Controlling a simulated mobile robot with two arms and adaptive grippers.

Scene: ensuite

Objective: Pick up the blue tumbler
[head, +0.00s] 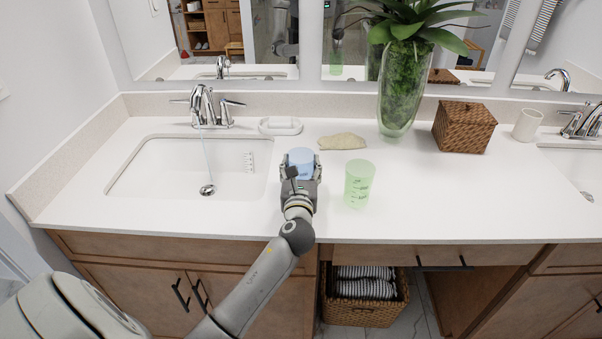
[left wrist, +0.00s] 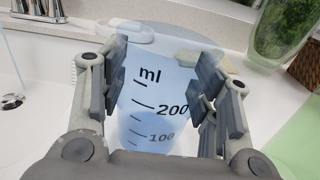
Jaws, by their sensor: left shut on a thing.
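The blue tumbler (head: 301,157) is between the fingers of my left gripper (head: 301,168) at the counter, just right of the left sink. In the left wrist view the tumbler (left wrist: 155,85) is translucent blue with ml marks, and the finger pads of my left gripper (left wrist: 163,95) press on both its sides. It looks upright. Its lower part is hidden by the gripper in the head view, so I cannot tell whether it touches the counter. My right gripper is not in view.
A green tumbler (head: 359,183) stands close to the right of my left gripper. A beige cloth or sponge (head: 342,141) and a white soap dish (head: 280,126) lie behind. A plant vase (head: 402,95) and wicker box (head: 464,127) stand further right. The left sink (head: 150,165) has running water.

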